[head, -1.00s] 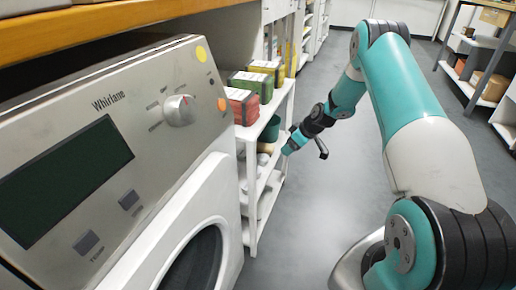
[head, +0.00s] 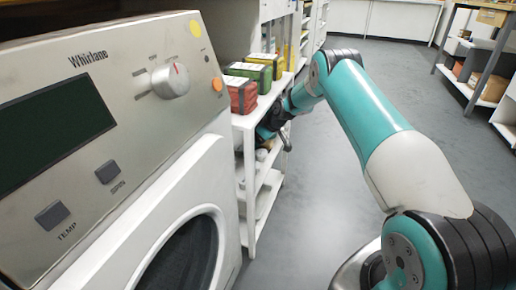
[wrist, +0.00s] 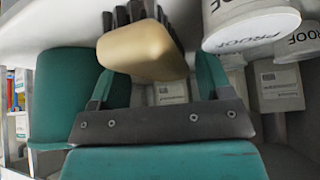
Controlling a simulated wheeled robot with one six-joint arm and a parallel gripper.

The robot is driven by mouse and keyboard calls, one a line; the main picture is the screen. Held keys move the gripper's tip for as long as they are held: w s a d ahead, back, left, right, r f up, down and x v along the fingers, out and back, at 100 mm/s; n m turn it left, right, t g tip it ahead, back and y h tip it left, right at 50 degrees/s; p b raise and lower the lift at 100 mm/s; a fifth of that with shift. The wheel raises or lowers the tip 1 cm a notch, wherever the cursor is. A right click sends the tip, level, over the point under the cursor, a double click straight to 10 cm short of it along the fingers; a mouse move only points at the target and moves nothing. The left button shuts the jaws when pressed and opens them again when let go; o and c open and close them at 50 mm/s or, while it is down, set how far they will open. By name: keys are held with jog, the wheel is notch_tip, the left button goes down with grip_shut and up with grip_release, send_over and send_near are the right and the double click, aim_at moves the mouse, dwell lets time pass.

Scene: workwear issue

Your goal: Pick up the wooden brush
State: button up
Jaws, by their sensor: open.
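The wooden brush (wrist: 145,50) shows in the wrist view as a tan block with dark bristles toward the top of the picture. My gripper (wrist: 157,82) is open, with one teal finger on each side of the brush's near end. I cannot tell whether either finger touches it. In the head view my gripper (head: 275,132) is at the white shelf unit (head: 247,215), below its top board. I cannot make out the brush there.
A teal container (wrist: 62,95) stands close left of my gripper. White tubs (wrist: 245,22) are close on the right, with grey boxes (wrist: 280,85) behind. Red, yellow and green packs (head: 240,95) sit on the shelf top. The washing machine (head: 120,130) is nearby; the floor at right is clear.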

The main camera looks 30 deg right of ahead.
jog(key=c, duration=0.9)
jog(key=shift+r, duration=0.1)
jog(key=shift+r+p, duration=0.4)
jog(key=shift+p, duration=0.25)
jog(key=s+d+p, duration=0.1)
jog(key=s+d, duration=0.3)
jog(key=s+d+p, duration=0.2)
jog(key=s+d, duration=0.2)
jog(key=d, duration=0.1)
jog(key=s+d+p, duration=0.2)
jog(key=s+d, duration=0.1)
jog(key=d, duration=0.1)
jog(key=shift+s+d+f, duration=0.15)
jog(key=shift+s+d, duration=0.15)
jog(key=shift+s, duration=0.1)
